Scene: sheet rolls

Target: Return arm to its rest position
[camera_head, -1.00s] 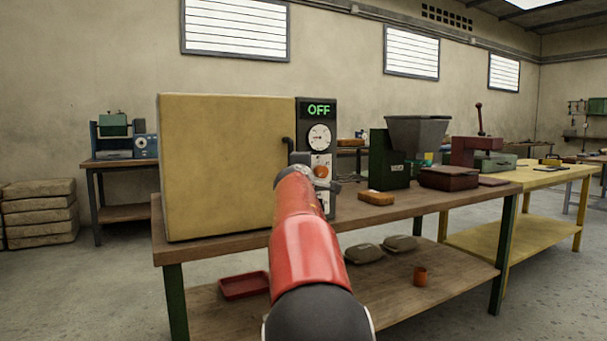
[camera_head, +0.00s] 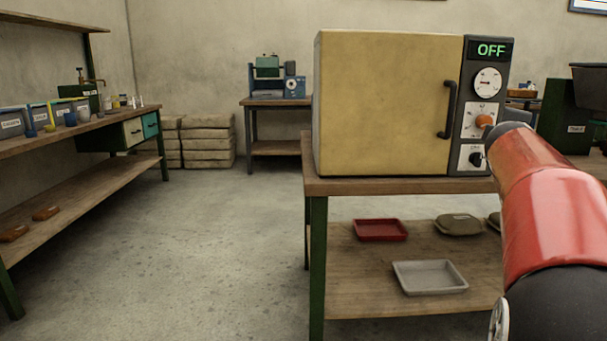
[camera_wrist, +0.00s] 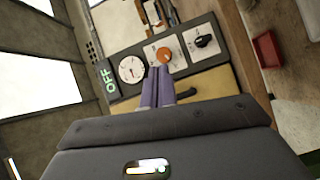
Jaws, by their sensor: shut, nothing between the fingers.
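My gripper (camera_wrist: 158,84) shows in the wrist view with its two purple fingers together and nothing between them. It points toward the control panel (camera_wrist: 160,58) of the oven-like box, which has an orange knob, a black knob, a dial and an OFF display. In the head view my red arm reaches up on the right toward the same panel (camera_head: 484,105), and the fingers are hidden there. The box's tan door (camera_head: 385,105) is shut, with a black handle (camera_head: 447,110). I cannot tell whether the fingertips touch the panel.
The box stands on a wooden bench (camera_head: 400,186). Its lower shelf holds a red tray (camera_head: 380,230), a grey tray (camera_head: 430,278) and an olive pouch (camera_head: 458,225). A left workbench (camera_head: 70,135) carries bins. The floor (camera_head: 210,240) between the benches is clear.

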